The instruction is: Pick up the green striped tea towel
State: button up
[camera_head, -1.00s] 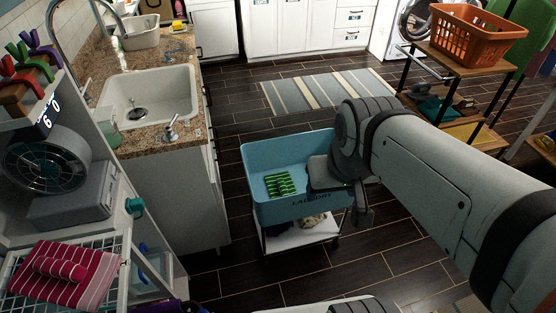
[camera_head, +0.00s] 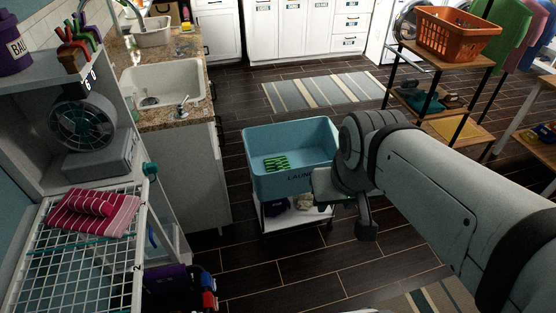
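The green striped tea towel (camera_head: 277,163) lies inside the blue laundry bin (camera_head: 262,182), toward its left side. The bin rests on a white wheeled cart in the middle of the floor. My arm reaches in from the right, and its end (camera_head: 345,198) is just right of the bin's front right corner in the picture. The towel appears apart from my arm.
A wire rack (camera_head: 80,250) with a red striped towel (camera_head: 95,210) stands at the left. A sink counter (camera_head: 165,95) is behind it. An orange basket (camera_head: 455,35) sits on a shelf at the right. Dark floor is open around the cart.

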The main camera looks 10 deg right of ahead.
aim_at(280, 162)
jog(key=u, duration=0.2)
jog(key=k, duration=0.4)
jog(key=z, duration=0.6)
jog(key=i, duration=1.5)
jog(key=u, duration=0.6)
jog(key=i, duration=0.75)
jog(key=u, duration=0.65)
